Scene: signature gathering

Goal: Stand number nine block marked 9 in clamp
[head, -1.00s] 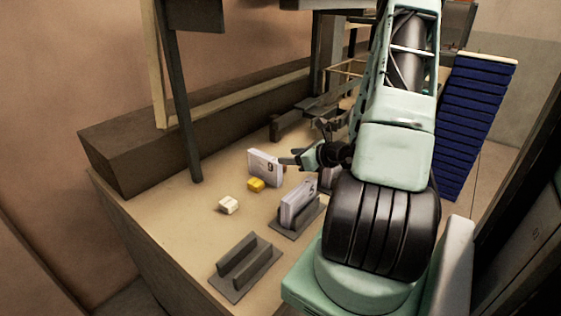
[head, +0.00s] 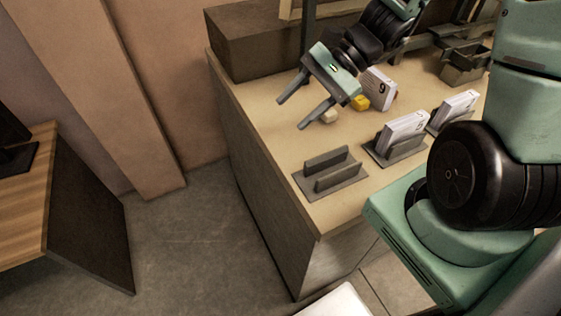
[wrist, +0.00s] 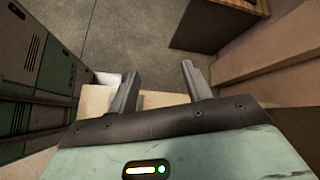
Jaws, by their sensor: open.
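The white block marked 9 (head: 379,88) stands upright on the tabletop, behind and right of my gripper; its lower left is partly hidden. An empty dark clamp (head: 330,173) with two parallel upright plates sits near the table's front left corner. Two more clamps, a middle one (head: 379,156) and a right one, hold white numbered blocks; their digits are hard to read. My gripper (head: 290,113) is open and empty, raised above the table's left side. In the wrist view its two fingers (wrist: 160,84) are apart with nothing between them.
A small yellow block (head: 359,103) and a small cream block (head: 329,116) lie near the 9 block. Dark metal parts (head: 462,62) stand at back right. A wooden desk (head: 70,220) is at left, with open floor between.

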